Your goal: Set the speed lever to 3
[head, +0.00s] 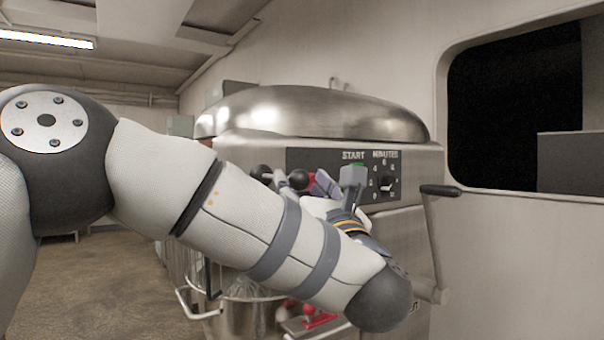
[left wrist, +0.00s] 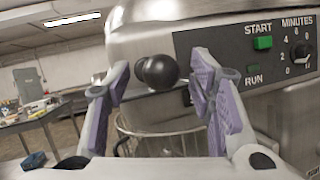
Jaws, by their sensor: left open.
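A black ball knob (left wrist: 161,72), likely the speed lever's, shows on the mixer front in the left wrist view, with a second dark round knob (left wrist: 140,69) partly behind it. No speed scale is readable. My left gripper (left wrist: 157,85) is open, with its purple-padded fingers on either side of the knobs; neither finger visibly touches them. In the head view the gripper (head: 322,184) is largely hidden by its own wrist. My right gripper is out of view.
The mixer (head: 320,112) has a black panel (left wrist: 245,55) with START, RUN and a MINUTES dial (left wrist: 301,48). A crank handle (head: 437,240) stands at its right. A bowl (head: 240,318) and wire guard (left wrist: 165,137) are below. A table (left wrist: 30,118) stands at left.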

